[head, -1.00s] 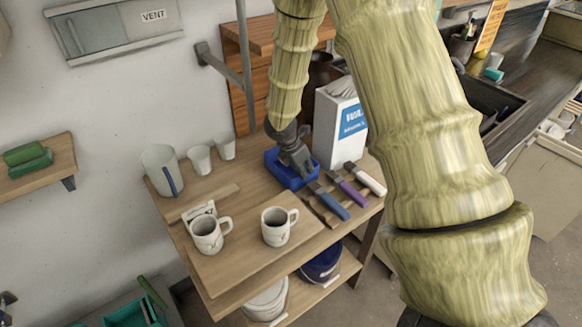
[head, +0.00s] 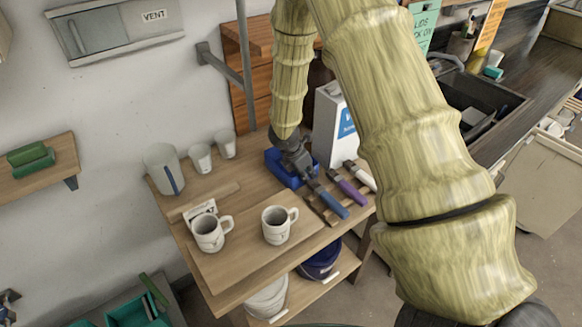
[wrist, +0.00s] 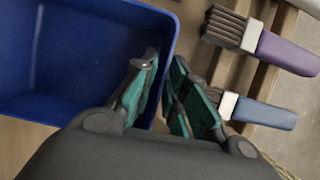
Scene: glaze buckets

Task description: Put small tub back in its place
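The small tub is a blue open-topped box (head: 276,166) on the wooden table, between the white cups and the row of brushes. In the wrist view the tub (wrist: 70,50) fills the upper left and looks empty where I see inside. My gripper (head: 305,175) points down at the tub's right side. In the wrist view my gripper (wrist: 164,65) has one teal-padded finger inside the tub wall and one outside. The fingertips are close together with the wall between them, and they look shut on it. The exact contact is partly hidden.
Brushes with blue (head: 333,205), purple (head: 353,192) and white handles lie on a rack right of the tub. A white box (head: 330,125) stands behind. Two mugs (head: 210,233) (head: 277,225) stand in front, and several white cups (head: 200,158) at the left. Buckets (head: 320,262) sit on the lower shelf.

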